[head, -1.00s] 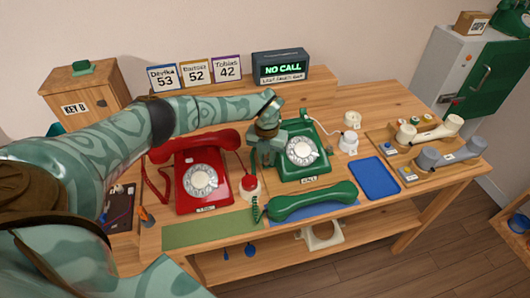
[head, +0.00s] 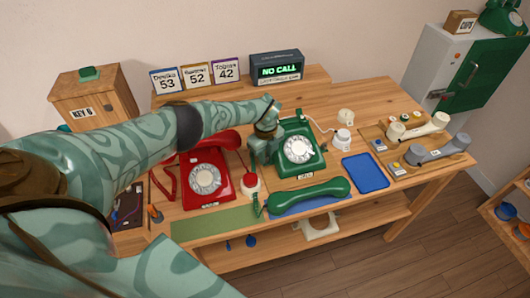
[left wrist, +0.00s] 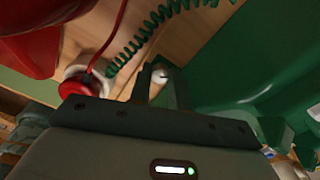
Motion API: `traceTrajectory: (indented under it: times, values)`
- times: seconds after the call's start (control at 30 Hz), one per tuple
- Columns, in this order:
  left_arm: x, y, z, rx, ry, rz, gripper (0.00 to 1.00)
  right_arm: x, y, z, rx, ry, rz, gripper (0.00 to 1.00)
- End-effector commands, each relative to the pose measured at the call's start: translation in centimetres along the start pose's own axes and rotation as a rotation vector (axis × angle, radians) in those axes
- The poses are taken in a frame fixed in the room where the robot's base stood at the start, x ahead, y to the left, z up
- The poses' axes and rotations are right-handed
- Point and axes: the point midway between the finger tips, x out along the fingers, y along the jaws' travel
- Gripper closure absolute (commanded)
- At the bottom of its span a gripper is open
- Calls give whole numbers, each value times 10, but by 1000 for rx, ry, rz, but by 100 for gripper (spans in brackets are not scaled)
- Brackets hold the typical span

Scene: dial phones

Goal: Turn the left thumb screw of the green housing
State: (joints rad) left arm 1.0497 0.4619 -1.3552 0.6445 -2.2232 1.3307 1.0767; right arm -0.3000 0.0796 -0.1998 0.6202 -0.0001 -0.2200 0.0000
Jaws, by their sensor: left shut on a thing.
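The green housing (head: 298,148) is the body of the green dial phone in the middle of the table. Its handset (head: 310,196) lies off it, in front on a blue mat. My left gripper (head: 264,150) is at the left side of the housing. In the left wrist view, its two fingers (left wrist: 160,84) are closed around a small pale round-ended piece, likely the left thumb screw (left wrist: 161,75), beside the green wall of the housing (left wrist: 225,60). Most of the screw is hidden by the fingers. My right gripper is not in view.
A red phone (head: 206,177) stands left of my gripper, with a red button (head: 250,181) on a white base close by. A green coiled cord (left wrist: 140,40) runs near the fingers. An empty blue mat (head: 365,172) lies to the right.

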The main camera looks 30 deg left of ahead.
Motion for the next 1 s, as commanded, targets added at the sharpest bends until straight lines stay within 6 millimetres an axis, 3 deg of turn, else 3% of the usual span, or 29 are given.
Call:
traceTrajectory:
  times: [0.6,1.0]
  values:
    - [-2,-1,1,-555,-2,-5,100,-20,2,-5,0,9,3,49]
    - [-1,-1,1,-752,-2,-3,100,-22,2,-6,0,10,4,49]
